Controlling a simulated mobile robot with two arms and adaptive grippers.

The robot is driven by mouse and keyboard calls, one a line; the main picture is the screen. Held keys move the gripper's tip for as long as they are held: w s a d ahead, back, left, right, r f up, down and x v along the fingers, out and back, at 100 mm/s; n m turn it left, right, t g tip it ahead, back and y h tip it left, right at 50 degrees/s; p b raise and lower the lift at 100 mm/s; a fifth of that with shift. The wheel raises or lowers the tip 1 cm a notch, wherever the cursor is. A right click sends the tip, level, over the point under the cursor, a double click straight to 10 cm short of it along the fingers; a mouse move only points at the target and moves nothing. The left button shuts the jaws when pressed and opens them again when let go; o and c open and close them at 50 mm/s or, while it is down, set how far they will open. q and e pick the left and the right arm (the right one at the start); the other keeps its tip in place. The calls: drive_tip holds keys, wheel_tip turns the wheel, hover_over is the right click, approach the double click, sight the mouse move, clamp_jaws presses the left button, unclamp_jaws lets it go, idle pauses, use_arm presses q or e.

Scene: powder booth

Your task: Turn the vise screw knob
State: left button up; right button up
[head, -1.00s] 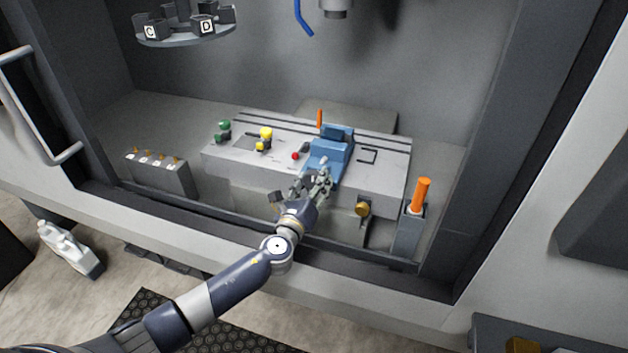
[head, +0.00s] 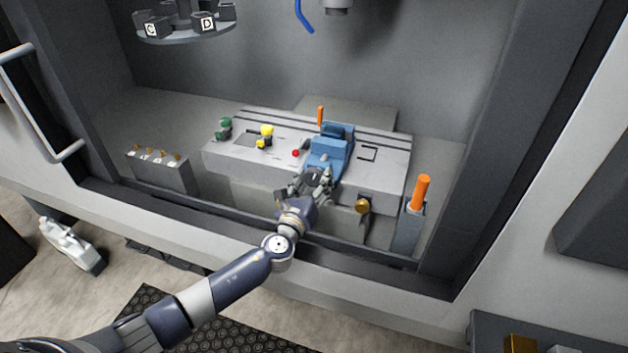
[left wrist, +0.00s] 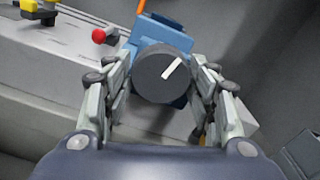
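The vise screw knob (left wrist: 163,76) is a dark grey round disc with a white mark, on the near end of the blue vise (head: 329,150). In the left wrist view the white mark slants toward the upper right. The knob also shows in the head view (head: 313,177), partly covered by fingers. My left gripper (head: 312,181) is around the knob, one finger on each side. In the left wrist view my left gripper (left wrist: 163,80) looks open, with narrow gaps beside the knob; contact is not clear. My right gripper is out of view.
The vise stands on a grey slotted table (head: 235,159). A red ball knob (head: 295,153) is just left of it, and an orange handle (head: 320,115) rises behind. A brass knob (head: 362,206) and an orange cylinder (head: 422,192) are to the right. The booth's front sill lies below my arm.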

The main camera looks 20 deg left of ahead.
use_arm(q)
drive_tip(key=shift+s, duration=0.1)
idle(0.3)
drive_tip(key=s, duration=1.1)
drive_tip(key=shift+s+a, duration=0.25)
drive_tip(key=shift+s, duration=0.15)
